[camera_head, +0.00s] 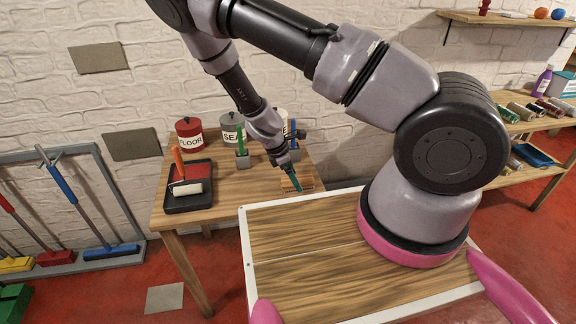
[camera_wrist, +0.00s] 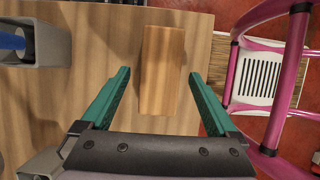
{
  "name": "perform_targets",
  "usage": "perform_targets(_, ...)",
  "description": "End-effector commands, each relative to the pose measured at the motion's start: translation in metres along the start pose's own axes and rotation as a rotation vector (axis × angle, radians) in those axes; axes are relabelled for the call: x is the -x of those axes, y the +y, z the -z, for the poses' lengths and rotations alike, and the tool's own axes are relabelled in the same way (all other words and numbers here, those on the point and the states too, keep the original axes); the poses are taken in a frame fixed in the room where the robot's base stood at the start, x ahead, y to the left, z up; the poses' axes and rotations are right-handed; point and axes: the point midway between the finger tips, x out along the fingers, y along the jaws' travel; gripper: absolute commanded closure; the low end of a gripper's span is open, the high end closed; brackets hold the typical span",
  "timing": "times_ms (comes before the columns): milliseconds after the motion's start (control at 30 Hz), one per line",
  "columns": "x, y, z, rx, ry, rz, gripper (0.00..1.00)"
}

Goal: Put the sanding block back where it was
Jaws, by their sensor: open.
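The sanding block, a plain wooden block, lies on the small wooden table (camera_head: 228,203) near its right edge. In the head view the block (camera_head: 306,183) is partly hidden behind my gripper (camera_head: 294,180). In the wrist view the block (camera_wrist: 162,68) lies lengthwise between the lines of my two green fingers, with its near end between the fingertips. My gripper (camera_wrist: 158,76) is open and empty, with a gap on each side of the block. I cannot tell how far the fingertips are above the tabletop.
Grey holders with a green brush (camera_head: 241,143) and a blue brush (camera_head: 294,133) stand behind the block. A red tin (camera_head: 189,133) and a grey tin (camera_head: 231,129) are at the back. A black roller tray (camera_head: 188,201) lies at left. A right-hand shelf (camera_head: 532,125) holds several cans.

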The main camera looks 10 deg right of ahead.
Motion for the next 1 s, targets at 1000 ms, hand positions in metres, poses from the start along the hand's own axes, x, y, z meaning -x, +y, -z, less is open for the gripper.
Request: perform_targets(1000, 0.141, 0.000, -0.010, -0.213, 0.135, 0.051, 0.05)
